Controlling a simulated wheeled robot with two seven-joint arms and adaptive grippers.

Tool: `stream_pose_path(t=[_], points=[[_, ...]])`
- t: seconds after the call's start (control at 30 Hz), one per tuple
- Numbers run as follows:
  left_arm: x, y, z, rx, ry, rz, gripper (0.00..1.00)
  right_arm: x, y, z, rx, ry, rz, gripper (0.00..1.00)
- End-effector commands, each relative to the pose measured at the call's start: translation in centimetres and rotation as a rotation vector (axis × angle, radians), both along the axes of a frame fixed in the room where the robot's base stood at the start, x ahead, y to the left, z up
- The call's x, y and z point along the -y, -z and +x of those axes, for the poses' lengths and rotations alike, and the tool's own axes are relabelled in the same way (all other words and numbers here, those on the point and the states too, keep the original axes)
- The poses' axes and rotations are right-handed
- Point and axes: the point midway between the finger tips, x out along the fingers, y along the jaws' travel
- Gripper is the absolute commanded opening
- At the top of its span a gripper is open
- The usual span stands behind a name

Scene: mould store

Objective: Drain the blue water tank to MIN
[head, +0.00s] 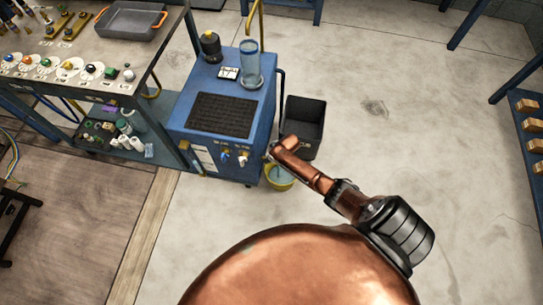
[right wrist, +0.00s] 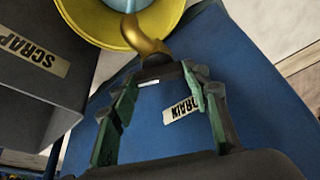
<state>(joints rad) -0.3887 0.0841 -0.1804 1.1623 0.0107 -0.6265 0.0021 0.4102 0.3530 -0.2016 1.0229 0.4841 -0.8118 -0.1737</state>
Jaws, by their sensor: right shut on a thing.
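The blue water tank (head: 183,121) is a blue cabinet with a dark grille on top and small taps on its front. Its side fills much of the right wrist view (right wrist: 240,110). My right gripper (head: 272,152) is at its front right edge. In the right wrist view the gripper (right wrist: 163,88) is shut on the dark drain tap (right wrist: 158,72), beside a DRAIN label (right wrist: 181,109). A brass spout (right wrist: 146,42) points into a yellow bucket (right wrist: 88,22) with pale blue inside. No MIN mark is readable. My left gripper is out of view.
A dark scrap bin (head: 303,125) stands right of the tank and shows in the right wrist view (right wrist: 45,90). A workbench (head: 75,95) is left.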

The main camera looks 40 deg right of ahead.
Motion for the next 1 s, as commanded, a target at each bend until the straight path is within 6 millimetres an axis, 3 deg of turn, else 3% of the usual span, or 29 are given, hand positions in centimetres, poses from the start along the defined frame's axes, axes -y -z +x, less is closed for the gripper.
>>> stream_pose_path(t=[0.17,0.2,0.43,0.77,1.0], points=[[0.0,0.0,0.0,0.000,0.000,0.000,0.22,0.1,-0.1,0.1,0.002,0.000,0.000,0.19],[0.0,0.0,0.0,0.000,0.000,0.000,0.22,0.1,-0.1,0.1,0.002,-0.001,-0.001,0.44],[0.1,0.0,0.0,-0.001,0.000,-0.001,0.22,0.0,0.0,0.1,0.002,-0.001,0.000,0.60],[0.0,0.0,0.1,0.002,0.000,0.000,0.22,0.0,-0.1,0.0,0.001,-0.002,0.000,0.61],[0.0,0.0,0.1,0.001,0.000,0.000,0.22,0.3,-2.0,-0.8,0.002,-0.002,0.000,0.61]])
